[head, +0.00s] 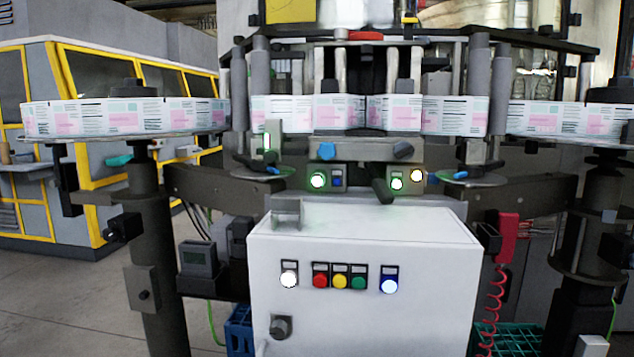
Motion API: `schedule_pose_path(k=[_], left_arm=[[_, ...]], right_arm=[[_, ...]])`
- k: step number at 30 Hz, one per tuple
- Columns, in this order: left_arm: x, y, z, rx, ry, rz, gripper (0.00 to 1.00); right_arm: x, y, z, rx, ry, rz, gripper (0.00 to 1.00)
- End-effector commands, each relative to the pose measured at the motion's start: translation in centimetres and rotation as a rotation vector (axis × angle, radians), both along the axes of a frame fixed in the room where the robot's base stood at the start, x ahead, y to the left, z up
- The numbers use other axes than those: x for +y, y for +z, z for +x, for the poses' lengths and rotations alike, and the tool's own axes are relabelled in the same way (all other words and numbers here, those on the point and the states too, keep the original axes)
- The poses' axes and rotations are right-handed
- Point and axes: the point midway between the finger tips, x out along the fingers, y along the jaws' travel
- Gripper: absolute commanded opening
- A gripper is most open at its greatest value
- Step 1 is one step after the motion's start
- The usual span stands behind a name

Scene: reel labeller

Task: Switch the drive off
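A white control cabinet (365,270) stands in the middle of the head view, below the labeller. Its front carries a row of buttons: a lit white one (289,280), a red one (320,281), a yellow one (340,281), a green one (358,283) and a lit blue one (389,286). A dark rotary knob (280,326) sits lower left on the same front. I cannot tell which control belongs to the drive, and labels are too small to read. Neither of my grippers is in view.
Above the cabinet are two small button boxes with lit green buttons (318,180). A printed label web (340,112) runs across the machine between two reels. A red coiled hose (494,300) hangs right of the cabinet. A blue crate (238,331) stands low at its left.

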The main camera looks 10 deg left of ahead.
Motion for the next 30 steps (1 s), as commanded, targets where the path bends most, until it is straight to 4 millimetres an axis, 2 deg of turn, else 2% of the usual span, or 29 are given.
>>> schedule_pose_path(k=[2,3,8,30], left_arm=[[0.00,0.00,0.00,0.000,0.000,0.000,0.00],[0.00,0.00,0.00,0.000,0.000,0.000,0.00],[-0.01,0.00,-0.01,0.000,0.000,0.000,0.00],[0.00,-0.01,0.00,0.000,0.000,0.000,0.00]], right_arm=[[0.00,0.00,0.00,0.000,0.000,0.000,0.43],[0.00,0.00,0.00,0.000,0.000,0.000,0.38],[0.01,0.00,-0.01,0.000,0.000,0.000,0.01],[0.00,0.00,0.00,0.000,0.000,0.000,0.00]])
